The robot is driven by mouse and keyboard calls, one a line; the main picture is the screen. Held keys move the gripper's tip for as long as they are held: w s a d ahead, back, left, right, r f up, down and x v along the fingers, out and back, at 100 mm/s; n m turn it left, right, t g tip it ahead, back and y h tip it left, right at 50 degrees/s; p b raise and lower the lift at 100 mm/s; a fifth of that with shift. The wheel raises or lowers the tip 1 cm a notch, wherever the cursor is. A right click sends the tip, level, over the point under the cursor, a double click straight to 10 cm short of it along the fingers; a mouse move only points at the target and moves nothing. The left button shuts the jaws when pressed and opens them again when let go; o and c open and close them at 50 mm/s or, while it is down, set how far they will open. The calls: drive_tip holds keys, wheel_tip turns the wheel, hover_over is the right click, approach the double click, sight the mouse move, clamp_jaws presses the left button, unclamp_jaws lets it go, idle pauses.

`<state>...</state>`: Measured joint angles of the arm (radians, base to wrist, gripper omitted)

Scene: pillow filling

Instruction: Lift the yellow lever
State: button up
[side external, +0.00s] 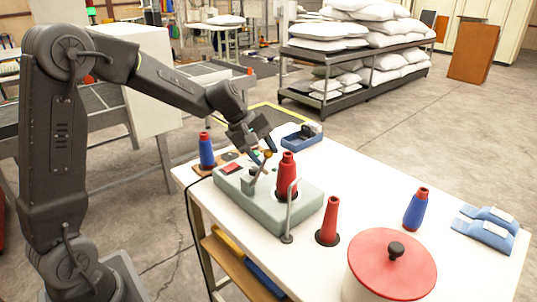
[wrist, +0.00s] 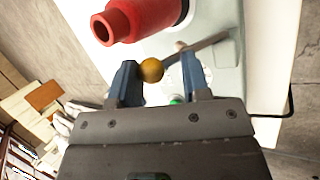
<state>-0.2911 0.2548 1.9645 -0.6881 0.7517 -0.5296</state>
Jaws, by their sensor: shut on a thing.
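The yellow lever has a round yellow knob (side external: 268,153) and a thin grey rod. It stands on the grey-green machine (side external: 232,183) in the side external view. My gripper (side external: 261,152) is at the lever's top, pointing down. In the wrist view, the knob (wrist: 151,70) touches the left finger, and the rod (wrist: 205,47) runs off to the upper right past the right finger. My gripper (wrist: 157,62) is shut on the lever, with its fingers still apart around it. In the side external view, the finger contact is partly hidden.
A red cone (side external: 287,173) stands on the machine close to my gripper. A bent metal rod (side external: 288,213) rises at the machine's front. A blue cone (side external: 207,150), red cone (side external: 328,222), blue tray (side external: 301,137) and red-lidded pot (side external: 392,264) stand around it.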

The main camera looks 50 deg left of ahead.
sight(253, 179)
drive_tip(key=shift+s+r+t, duration=0.1)
drive_tip(key=shift+s+t, duration=0.5)
drive_tip(key=shift+s, duration=1.05)
clamp_jaws()
drive_tip(key=shift+s+r, duration=0.1)
drive_tip(key=o, duration=0.8)
unclamp_jaws()
drive_tip(key=o, duration=0.5)
drive_tip(key=shift+r, duration=0.1)
drive_tip(key=shift+r, duration=0.1)
drive_tip(key=v, duration=1.3)
drive_tip(key=shift+a+r, duration=0.1)
drive_tip(key=shift+r, duration=0.2)
